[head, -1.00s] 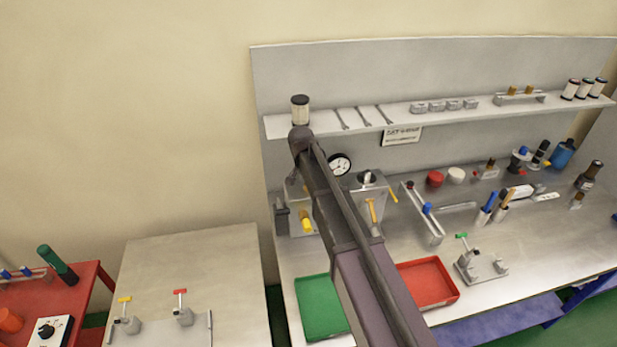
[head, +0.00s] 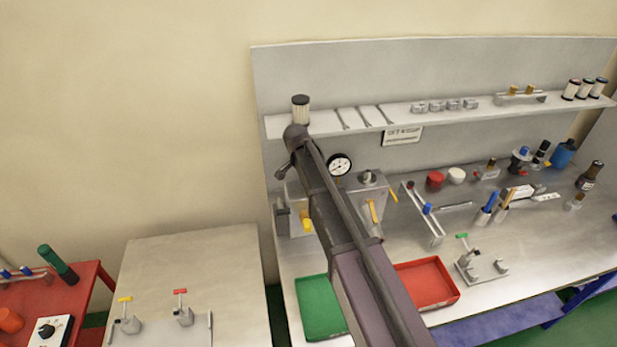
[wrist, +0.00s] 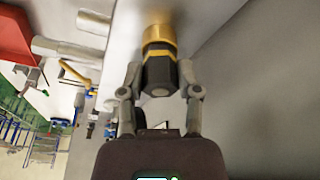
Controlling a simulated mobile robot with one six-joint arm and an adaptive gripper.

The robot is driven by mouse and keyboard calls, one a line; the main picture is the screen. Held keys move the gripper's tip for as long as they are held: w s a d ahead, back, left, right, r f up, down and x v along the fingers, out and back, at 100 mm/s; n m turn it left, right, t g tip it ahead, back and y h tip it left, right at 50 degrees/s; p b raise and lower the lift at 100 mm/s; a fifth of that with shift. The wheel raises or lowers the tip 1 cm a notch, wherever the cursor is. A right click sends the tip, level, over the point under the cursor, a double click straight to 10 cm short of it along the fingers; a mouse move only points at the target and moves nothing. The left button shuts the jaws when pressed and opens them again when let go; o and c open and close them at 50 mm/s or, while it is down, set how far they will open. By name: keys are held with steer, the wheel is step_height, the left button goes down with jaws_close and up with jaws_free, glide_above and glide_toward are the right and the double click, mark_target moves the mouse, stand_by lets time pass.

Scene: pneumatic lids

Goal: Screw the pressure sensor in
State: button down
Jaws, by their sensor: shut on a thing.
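The pressure sensor (wrist: 158,72), a dark body with a yellow band and a brass end, sits between my gripper's fingers in the wrist view. My gripper (wrist: 161,82) is shut on its sides. The brass end points away from me, up against a pale grey surface (wrist: 200,15); I cannot tell how far it is threaded in. In the head view my arm hides the gripper and sensor. They are by the grey block assembly (head: 293,192) with a round gauge (head: 340,165) on the bench.
A yellow lever (head: 373,211) and a yellow knob (head: 306,223) stand close to my arm. A green tray (head: 318,305) and a red tray (head: 428,283) lie in front. A shelf (head: 400,118) with wrenches runs above. The right side of the bench holds many small parts.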

steer(key=shift+a+m+g+h, duration=0.1)
steer(key=shift+m+g+h, duration=0.25)
steer(key=shift+m, duration=1.65)
steer(key=m+g, duration=0.1)
steer(key=m, duration=0.2)
steer(key=shift+w+m, duration=0.1)
steer(key=shift+m, duration=0.2)
steer(key=shift+c, duration=1.1)
jaws_free()
steer(key=p+v, duration=0.6)
steer(key=v, duration=0.1)
steer(key=shift+p, duration=0.4)
